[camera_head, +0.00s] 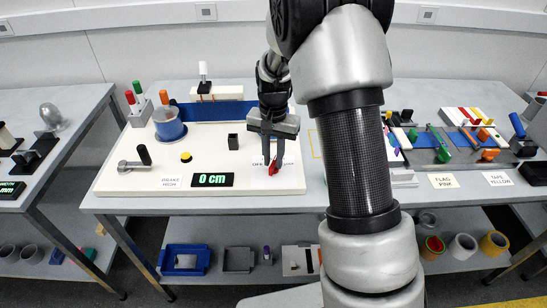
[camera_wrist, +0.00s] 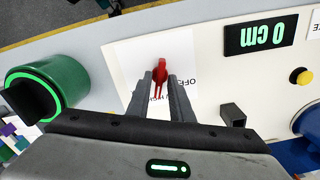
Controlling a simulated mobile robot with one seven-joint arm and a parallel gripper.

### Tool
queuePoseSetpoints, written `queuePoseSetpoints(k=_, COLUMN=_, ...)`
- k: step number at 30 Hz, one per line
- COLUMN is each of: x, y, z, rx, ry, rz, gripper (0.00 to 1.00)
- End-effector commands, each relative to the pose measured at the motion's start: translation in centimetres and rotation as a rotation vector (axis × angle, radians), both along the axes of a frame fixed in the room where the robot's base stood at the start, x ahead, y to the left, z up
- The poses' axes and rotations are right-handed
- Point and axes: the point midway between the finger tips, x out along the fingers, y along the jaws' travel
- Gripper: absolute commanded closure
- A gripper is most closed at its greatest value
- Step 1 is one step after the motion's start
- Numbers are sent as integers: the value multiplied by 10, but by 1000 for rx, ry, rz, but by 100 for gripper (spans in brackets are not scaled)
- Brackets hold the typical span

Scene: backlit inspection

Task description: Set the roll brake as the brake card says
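The brake card (camera_head: 170,182), reading "BRAKE HIGH", lies at the front of the white board, left of the display. A red pointer-like lever (camera_head: 273,167) stands near the board's front edge. In the wrist view the red lever (camera_wrist: 159,70) is over a white label (camera_wrist: 128,62) with partly covered print, "OFF" being legible. My gripper (camera_head: 272,163) points down over the lever. In the wrist view its fingers (camera_wrist: 160,78) are apart, one on each side of the lever, with narrow gaps. The lever's lower part and much of the label are hidden.
A black display (camera_head: 212,180) shows "0 cm". A yellow button (camera_head: 186,157), a black block (camera_head: 233,142), a crank handle (camera_head: 144,155) and a blue roll (camera_head: 169,124) are on the board. A green-ringed cylinder (camera_wrist: 50,85) stands near the gripper in the wrist view.

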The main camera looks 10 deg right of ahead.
Motion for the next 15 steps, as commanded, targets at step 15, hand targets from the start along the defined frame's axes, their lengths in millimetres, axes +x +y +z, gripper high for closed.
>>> queuePoseSetpoints(k=15, x=1, y=0, z=18, rx=0, ry=-2, rz=0, gripper=73)
